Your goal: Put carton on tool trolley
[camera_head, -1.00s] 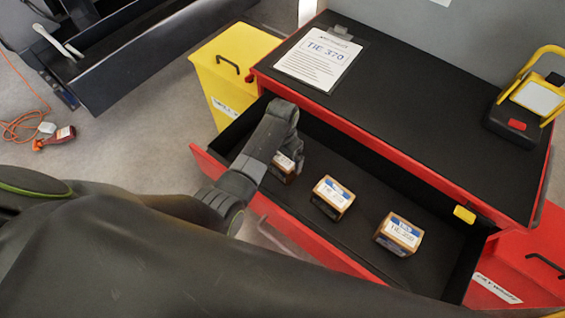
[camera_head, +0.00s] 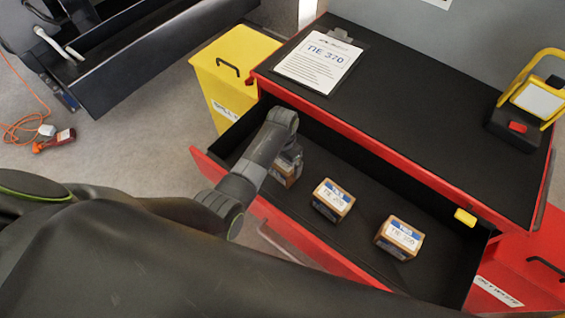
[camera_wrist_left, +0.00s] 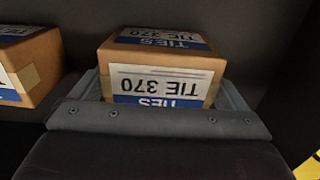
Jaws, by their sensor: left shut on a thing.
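My left gripper (camera_head: 289,163) reaches down into the open drawer of the red tool trolley (camera_head: 420,120). It is shut on the leftmost carton (camera_head: 281,174), which it partly hides in the head view. In the left wrist view this brown carton (camera_wrist_left: 165,68) sits between the fingers, its white and blue label reading "TIE 370" upside down. It is in the drawer; whether it touches the floor I cannot tell. Two similar cartons stand in the drawer, a middle one (camera_head: 333,200) and a right one (camera_head: 398,238); their label numbers are too small to read surely. My right gripper is out of view.
A yellow bin (camera_head: 235,65) stands left of the trolley.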

